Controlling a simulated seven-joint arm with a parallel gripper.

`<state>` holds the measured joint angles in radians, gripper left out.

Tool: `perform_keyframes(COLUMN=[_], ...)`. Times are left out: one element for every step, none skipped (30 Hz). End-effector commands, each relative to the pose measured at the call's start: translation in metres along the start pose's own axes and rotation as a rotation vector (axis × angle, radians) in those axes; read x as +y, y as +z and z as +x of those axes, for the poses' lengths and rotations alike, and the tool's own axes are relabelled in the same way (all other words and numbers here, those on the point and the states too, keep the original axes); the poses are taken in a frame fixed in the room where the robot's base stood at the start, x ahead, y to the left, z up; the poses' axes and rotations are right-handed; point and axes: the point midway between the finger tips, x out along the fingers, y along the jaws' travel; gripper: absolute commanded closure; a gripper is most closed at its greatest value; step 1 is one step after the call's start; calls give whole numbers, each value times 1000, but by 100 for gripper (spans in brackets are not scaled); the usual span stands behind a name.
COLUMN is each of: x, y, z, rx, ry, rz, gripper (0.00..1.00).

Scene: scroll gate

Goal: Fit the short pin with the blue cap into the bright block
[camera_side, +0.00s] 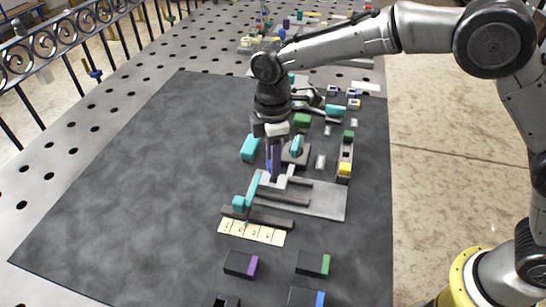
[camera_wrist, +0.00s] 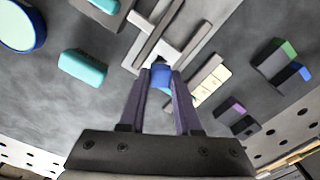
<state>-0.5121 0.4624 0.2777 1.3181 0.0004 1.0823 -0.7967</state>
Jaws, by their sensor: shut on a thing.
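In the wrist view my gripper (camera_wrist: 162,80) is shut on the blue cap (camera_wrist: 160,76) of the short pin, between its two purple fingers. The pin's shank is hidden under the cap. A bright, pale block (camera_wrist: 150,53) lies just beyond the cap on a grey plate. In the side view my gripper (camera_side: 273,174) points down at the pale block (camera_side: 270,184), with its tips at or just above it. The pin is not clear there, and I cannot tell whether it has entered the block.
The plate (camera_side: 325,205) carries dark bars. A cyan block (camera_side: 249,148) stands behind left, and another cyan piece (camera_side: 239,203) stands front left. A pale marked strip (camera_side: 252,232) and several dark colour-ended blocks lie in front. The mat's left side (camera_side: 130,190) is clear.

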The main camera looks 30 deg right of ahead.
Motion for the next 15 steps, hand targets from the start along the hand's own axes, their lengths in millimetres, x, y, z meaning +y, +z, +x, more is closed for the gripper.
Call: perform_keyframes(x=[0, 0, 0, 0, 0, 0, 0, 0, 0, 0, 0, 0, 0, 0, 0], y=[0, 0, 0, 0, 0, 0, 0, 0, 0, 0, 0, 0, 0, 0, 0], z=[1, 2, 2, 3, 3, 4, 5, 5, 6, 6, 7, 8, 8, 9, 10], rx=[0, 0, 0, 0, 0, 0, 0, 1, 1, 1, 1, 1, 1, 1, 1], ry=[0, 0, 0, 0, 0, 0, 1, 1, 1, 1, 1, 1, 1, 1, 1], rz=[0, 0, 0, 0, 0, 0, 0, 0, 0, 0, 0, 0, 0, 0, 0], gripper=[100, 100, 100, 100, 100, 100, 100, 100, 100, 100, 100, 100, 100, 100, 100])
